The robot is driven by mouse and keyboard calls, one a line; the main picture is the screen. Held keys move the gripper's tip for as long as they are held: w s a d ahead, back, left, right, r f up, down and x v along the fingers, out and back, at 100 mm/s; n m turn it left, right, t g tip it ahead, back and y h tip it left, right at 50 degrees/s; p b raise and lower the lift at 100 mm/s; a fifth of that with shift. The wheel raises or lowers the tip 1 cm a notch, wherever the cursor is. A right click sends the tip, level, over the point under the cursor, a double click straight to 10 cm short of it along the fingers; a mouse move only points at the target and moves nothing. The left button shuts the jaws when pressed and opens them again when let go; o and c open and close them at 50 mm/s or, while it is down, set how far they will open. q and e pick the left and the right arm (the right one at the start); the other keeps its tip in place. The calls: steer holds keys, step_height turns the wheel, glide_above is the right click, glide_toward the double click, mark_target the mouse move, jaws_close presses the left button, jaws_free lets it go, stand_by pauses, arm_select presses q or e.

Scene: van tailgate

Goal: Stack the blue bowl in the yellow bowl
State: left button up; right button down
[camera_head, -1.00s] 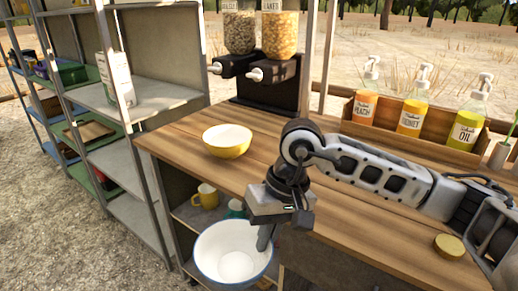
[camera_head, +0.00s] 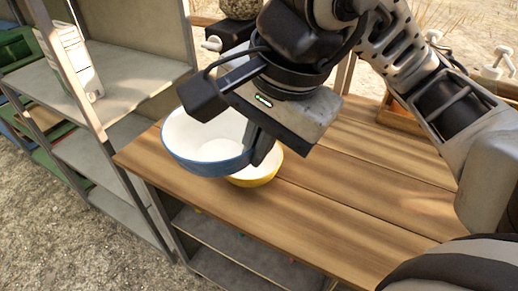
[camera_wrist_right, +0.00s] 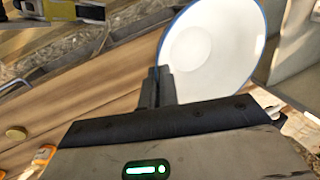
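The blue bowl (camera_head: 207,163), white inside, is held up by its right rim in my right gripper (camera_head: 260,150). It appears slightly tilted, above the table and to the left of the yellow bowl's middle. The yellow bowl (camera_head: 263,173) stands on the wooden table, mostly hidden behind the blue bowl and the gripper fingers. I cannot tell the exact gap between the bowls. In the right wrist view, the shut fingers (camera_wrist_right: 158,88) meet the rim of the blue bowl (camera_wrist_right: 212,50), whose white inside shows. My left gripper is not in view.
The wooden table (camera_head: 330,215) is clear to the right of the bowls. A grey metal shelf unit (camera_head: 120,85) stands to the left, with a white carton (camera_head: 72,62) on it. The cereal dispenser behind is mostly hidden by my arm.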

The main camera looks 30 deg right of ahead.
steer(key=w+d+f, duration=0.2)
steer(key=w+d+f+b, duration=0.1)
steer(key=w+d+f, duration=0.1)
steer(key=d+f, duration=0.1)
steer(key=w+d+f, duration=0.3)
steer(key=shift+d+f, duration=0.2)
steer(key=f, duration=0.3)
steer(key=shift+w+d+f, duration=0.15)
steer(key=shift+w+f, duration=0.05)
steer(key=shift+f, duration=0.05)
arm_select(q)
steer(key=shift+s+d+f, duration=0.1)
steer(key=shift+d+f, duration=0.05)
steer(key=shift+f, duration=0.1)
